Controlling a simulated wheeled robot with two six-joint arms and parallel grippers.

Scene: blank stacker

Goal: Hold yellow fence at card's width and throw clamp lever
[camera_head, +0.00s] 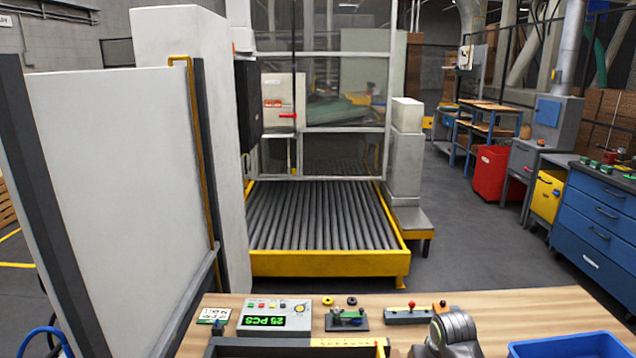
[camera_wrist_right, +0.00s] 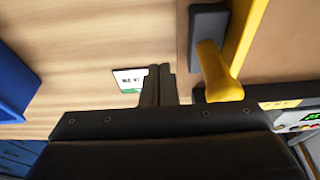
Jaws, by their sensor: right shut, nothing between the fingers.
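The yellow fence (camera_wrist_right: 248,42) is a long yellow bar in the right wrist view. Beside it are a dark block (camera_wrist_right: 207,28) and a rounded yellow handle (camera_wrist_right: 217,76); I cannot tell whether this is the clamp lever. In the head view a yellow part (camera_head: 380,347) shows at the black frame's right end. My right gripper (camera_wrist_right: 158,82) is shut and empty, left of the handle and apart from it. A white card (camera_wrist_right: 130,79) with print and a green edge lies on the wood, partly hidden behind the fingers. My left gripper is out of view.
A printed card (camera_head: 214,314) lies left. A blue tray (camera_head: 570,346) sits right. Wood is bare between the tray and card.

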